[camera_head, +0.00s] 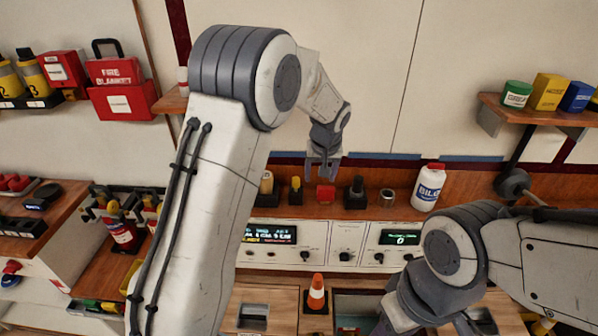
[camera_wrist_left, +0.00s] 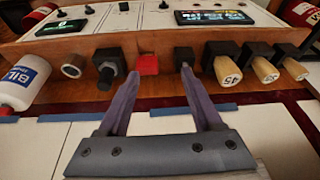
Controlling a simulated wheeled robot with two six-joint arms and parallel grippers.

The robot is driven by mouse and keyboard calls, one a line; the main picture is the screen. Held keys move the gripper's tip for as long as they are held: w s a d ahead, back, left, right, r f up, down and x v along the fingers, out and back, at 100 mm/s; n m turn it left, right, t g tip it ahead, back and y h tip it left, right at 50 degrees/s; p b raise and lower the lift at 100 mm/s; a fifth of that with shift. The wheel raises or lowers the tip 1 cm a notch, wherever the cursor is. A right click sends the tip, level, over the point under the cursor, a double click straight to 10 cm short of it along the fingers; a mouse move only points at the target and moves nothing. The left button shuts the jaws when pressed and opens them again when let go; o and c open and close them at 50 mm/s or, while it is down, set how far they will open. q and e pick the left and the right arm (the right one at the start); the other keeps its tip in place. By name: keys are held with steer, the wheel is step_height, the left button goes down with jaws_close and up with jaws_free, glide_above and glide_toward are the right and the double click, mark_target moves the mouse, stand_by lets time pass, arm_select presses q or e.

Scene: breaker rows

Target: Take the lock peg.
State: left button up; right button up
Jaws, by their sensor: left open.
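My left gripper (camera_head: 323,172) is open and empty, in front of and above the wooden ledge along the back of the console. In the left wrist view its two fingers (camera_wrist_left: 155,82) spread toward a small red block (camera_wrist_left: 148,64), which shows between their tips. The red block also shows in the head view (camera_head: 326,194). Beside it stands a small yellow-topped peg (camera_head: 295,189), close to one fingertip in the wrist view (camera_wrist_left: 185,58). I cannot tell for sure which piece is the lock peg. My right arm's end (camera_head: 425,300) is low at the right, its fingers mostly cut off.
A black knob piece (camera_head: 356,191), a metal cylinder (camera_head: 387,198) and a white bottle (camera_head: 429,187) stand along the ledge to the right. Several wooden-handled black pieces (camera_wrist_left: 228,70) stand on the other side. An orange cone (camera_head: 316,294) stands below the console panels (camera_head: 347,243).

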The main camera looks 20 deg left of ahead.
arm_select(q)
steer(key=w+a+f+n+p, duration=0.1)
steer(key=w+a+f+n, duration=0.1)
steer(key=w+a, duration=0.45)
steer(key=p, duration=0.2)
glide_above(296, 178)
steer(key=s+d, duration=0.2)
step_height(296, 178, down, 4)
steer(key=shift+a+r+y, duration=0.1)
steer(key=shift+y, duration=0.3)
steer(key=p+x, duration=0.1)
steer(key=x, duration=0.1)
steer(key=p+x, duration=0.1)
steer(key=x, duration=0.1)
steer(key=shift+a, duration=0.4)
steer(key=shift+w+a+f+t+p, duration=0.1)
steer(key=shift+w+f+t+p, duration=0.2)
steer(key=shift+f, duration=0.45)
steer(key=shift+c, duration=0.3)
jaws_close()
